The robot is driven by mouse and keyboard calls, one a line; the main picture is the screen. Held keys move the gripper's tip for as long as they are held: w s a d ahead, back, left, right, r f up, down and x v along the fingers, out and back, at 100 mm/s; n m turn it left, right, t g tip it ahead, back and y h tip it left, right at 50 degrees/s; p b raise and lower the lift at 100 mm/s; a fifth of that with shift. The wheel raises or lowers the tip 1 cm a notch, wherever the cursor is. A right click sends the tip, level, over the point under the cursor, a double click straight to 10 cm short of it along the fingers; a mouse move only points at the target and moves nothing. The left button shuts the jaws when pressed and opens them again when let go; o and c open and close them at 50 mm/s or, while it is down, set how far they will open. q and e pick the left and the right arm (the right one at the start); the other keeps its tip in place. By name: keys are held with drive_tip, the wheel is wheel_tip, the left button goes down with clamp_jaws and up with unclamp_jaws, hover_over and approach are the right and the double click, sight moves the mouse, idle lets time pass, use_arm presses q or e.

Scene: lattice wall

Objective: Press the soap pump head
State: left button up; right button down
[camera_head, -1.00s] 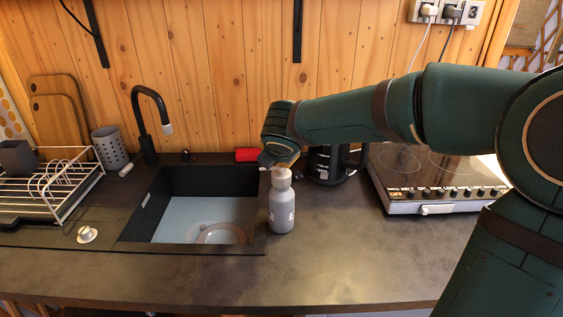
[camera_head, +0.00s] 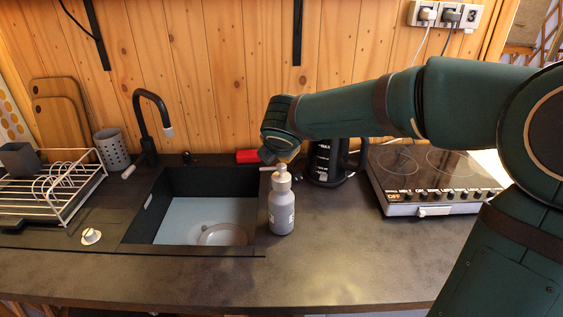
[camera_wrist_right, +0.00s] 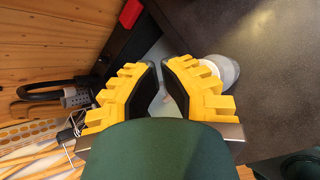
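The soap bottle (camera_head: 281,210) is a grey bottle with a pale label, standing upright on the counter just right of the sink. Its light pump head (camera_head: 281,172) has the nozzle pointing left. My right gripper (camera_head: 284,157) is right above or just behind the pump head; I cannot tell whether they touch. In the right wrist view my yellow fingers (camera_wrist_right: 160,66) nearly meet at the tips, with nothing visibly held. The bottle (camera_wrist_right: 226,69) shows there partly behind the right finger, and its pump head is mostly hidden. My left gripper is not in view.
The dark sink (camera_head: 193,236) with a black faucet (camera_head: 150,110) lies left of the bottle. A black kettle (camera_head: 326,165) and a hob (camera_head: 425,180) stand to the right. A red object (camera_head: 260,155) lies behind. The front counter is clear.

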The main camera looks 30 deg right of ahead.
wheel_tip(320, 180, up, 5)
drive_tip(key=p, duration=0.4)
drive_tip(key=shift+p, duration=0.3)
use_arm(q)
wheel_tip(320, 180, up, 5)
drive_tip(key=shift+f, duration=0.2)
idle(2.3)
